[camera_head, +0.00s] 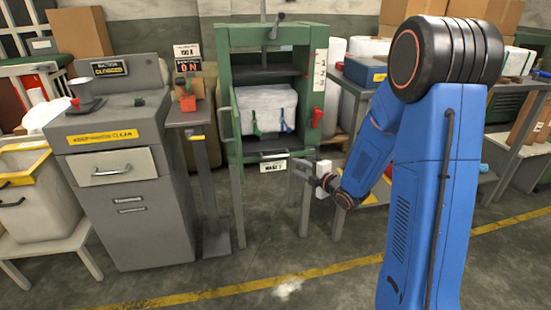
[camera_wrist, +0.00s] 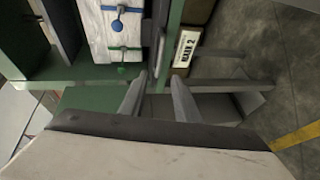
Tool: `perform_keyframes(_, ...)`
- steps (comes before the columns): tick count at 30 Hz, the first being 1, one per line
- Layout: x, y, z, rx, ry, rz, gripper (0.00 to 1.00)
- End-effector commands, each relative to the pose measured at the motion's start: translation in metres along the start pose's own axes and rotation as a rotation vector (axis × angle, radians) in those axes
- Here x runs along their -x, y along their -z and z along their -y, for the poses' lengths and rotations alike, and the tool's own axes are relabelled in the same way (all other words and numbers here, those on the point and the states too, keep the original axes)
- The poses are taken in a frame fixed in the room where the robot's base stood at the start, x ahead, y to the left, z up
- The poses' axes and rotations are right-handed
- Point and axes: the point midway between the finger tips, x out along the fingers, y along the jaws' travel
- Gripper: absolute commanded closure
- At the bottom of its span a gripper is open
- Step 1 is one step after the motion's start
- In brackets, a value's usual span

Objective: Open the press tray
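The green press (camera_head: 232,105) stands in the middle of the head view, with a white strapped bale (camera_head: 267,108) inside. Its tray front (camera_head: 254,158) is at the bottom of the opening, with a dark handle (camera_head: 274,154) and a white label (camera_head: 273,166) below. The tray looks pushed in. My gripper (camera_head: 303,170) is just right of the label, in front of the press. In the wrist view my gripper (camera_wrist: 158,76) has its two fingers apart, tips close to the green front edge. The bale (camera_wrist: 115,30) and label (camera_wrist: 184,48) show beyond the tips. I see nothing held; contact is unclear.
A red lever (camera_head: 317,117) is on the press's right side. A grey table (camera_head: 350,88) stands right. The floor (camera_head: 240,270) in front is open.

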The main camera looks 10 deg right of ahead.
Motion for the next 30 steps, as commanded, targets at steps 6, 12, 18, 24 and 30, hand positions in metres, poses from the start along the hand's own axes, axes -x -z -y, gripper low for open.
perform_keyframes(6, -0.038, 0.001, 0.000, 0.000, 0.000, -0.001, 0.71)
perform_keyframes(12, -0.074, 0.001, 0.001, 0.000, 0.000, -0.001, 0.71)
perform_keyframes(18, -0.109, 0.001, 0.001, -0.001, 0.001, -0.001, 0.71)
perform_keyframes(24, -0.138, 0.000, 0.000, -0.001, 0.001, 0.001, 0.71)
perform_keyframes(30, -0.153, 0.000, 0.000, -0.001, 0.001, 0.000, 0.71)
